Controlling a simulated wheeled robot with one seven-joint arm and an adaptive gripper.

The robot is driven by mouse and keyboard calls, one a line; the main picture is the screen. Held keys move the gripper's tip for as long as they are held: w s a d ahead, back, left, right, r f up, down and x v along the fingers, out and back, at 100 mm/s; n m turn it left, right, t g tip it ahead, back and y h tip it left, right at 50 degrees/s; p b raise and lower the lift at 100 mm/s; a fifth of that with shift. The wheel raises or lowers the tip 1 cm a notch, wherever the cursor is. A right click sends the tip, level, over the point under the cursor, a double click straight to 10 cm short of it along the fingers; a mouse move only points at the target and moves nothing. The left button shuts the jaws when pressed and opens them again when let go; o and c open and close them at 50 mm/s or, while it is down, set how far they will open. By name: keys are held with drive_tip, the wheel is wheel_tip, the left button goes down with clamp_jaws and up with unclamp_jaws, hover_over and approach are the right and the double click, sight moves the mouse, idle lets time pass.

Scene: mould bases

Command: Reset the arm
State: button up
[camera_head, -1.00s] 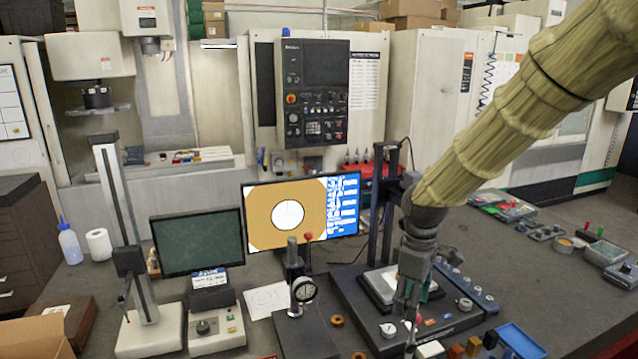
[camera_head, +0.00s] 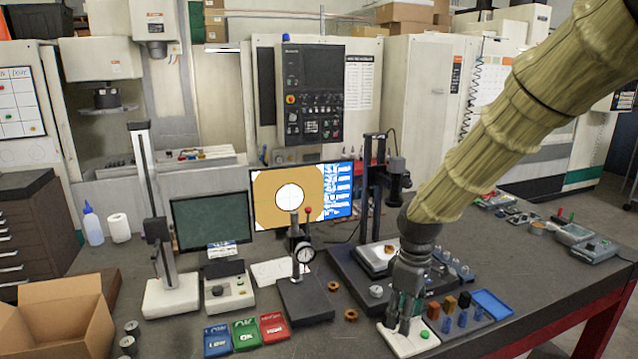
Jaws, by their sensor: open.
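My gripper (camera_head: 400,324) points down at the front of the bench, with my beige-sleeved arm reaching in from the upper right. Its fingers are apart, with no held part visible between them. It is just above or touching a small white pad (camera_head: 424,345) with a green and a red spot; contact cannot be told. A brown ring-like part (camera_head: 390,249) lies on the white stage (camera_head: 375,257) of the optical measuring stand, left of and behind the gripper.
A dial gauge stand (camera_head: 303,290), a camera column (camera_head: 373,195) and a screen (camera_head: 304,196) stand close on the left. Coloured bins (camera_head: 244,336), an open carton (camera_head: 66,320) and a blue tray (camera_head: 493,303) are at the front.

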drive_tip(key=s+f+m+y+b, duration=0.1)
drive_tip(key=s+f+m+b, duration=0.2)
drive_tip(key=f, duration=1.1)
drive_tip(key=s+f+m+b, duration=0.15)
drive_tip(key=s+f, duration=0.45)
drive_tip(key=f, duration=0.8)
drive_tip(key=s+d+f+m+b, duration=0.2)
drive_tip(key=s+f+m+b, duration=0.1)
drive_tip(key=s+f, duration=0.9)
drive_tip(key=s+d+f+m+h+b, duration=0.1)
drive_tip(key=s+f+b, duration=0.4)
drive_tip(key=s+f, duration=0.8)
drive_tip(key=s+d+m, duration=0.1)
drive_tip(key=m, duration=0.1)
drive_tip(key=shift+s+m, duration=0.25)
drive_tip(key=shift+m, duration=0.1)
